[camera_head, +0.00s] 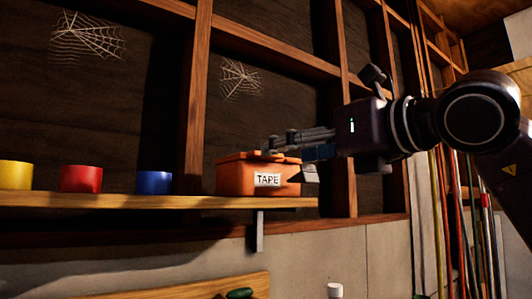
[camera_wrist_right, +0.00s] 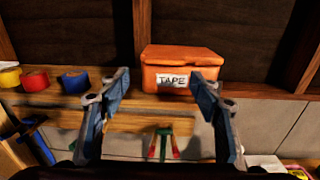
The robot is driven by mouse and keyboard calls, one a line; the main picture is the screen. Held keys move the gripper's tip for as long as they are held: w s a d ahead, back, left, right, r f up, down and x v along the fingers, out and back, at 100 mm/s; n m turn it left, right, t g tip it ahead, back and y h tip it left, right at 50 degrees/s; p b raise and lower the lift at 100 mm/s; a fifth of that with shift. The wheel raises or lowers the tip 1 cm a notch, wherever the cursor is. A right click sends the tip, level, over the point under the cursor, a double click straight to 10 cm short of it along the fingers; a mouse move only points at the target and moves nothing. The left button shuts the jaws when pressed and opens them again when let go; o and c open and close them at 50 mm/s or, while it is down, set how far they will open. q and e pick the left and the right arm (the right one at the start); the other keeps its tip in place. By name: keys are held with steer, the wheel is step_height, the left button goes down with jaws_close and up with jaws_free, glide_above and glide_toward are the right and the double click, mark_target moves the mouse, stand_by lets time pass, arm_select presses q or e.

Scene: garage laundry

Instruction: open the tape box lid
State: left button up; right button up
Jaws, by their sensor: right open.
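The orange tape box (camera_head: 232,181) stands at the right end of the wooden shelf, with a white "TAPE" label on its front. Its orange lid (camera_head: 236,157) looks shut, lying on the box; it also shows in the right wrist view (camera_wrist_right: 180,54). My right gripper (camera_head: 287,156) is open and empty. In the head view it comes in from the right and overlaps the lid's right part, hiding that side. In the right wrist view the open fingers (camera_wrist_right: 160,78) frame the label's side of the box; contact cannot be told. My left gripper is not in view.
Yellow (camera_head: 15,175), red (camera_head: 81,179) and blue (camera_head: 154,183) tape rolls stand on the shelf (camera_head: 120,201) left of the box. Upright wooden studs (camera_head: 196,95) rise behind it. Long poles (camera_head: 468,220) lean at the right. The shelf just left of the box is clear.

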steer(key=p+x, duration=0.4)
steer(key=x, duration=0.3)
steer(key=shift+w+d+r+p, duration=0.3)
steer(key=shift+w+r+p, duration=0.05)
steer(key=shift+r, duration=0.05)
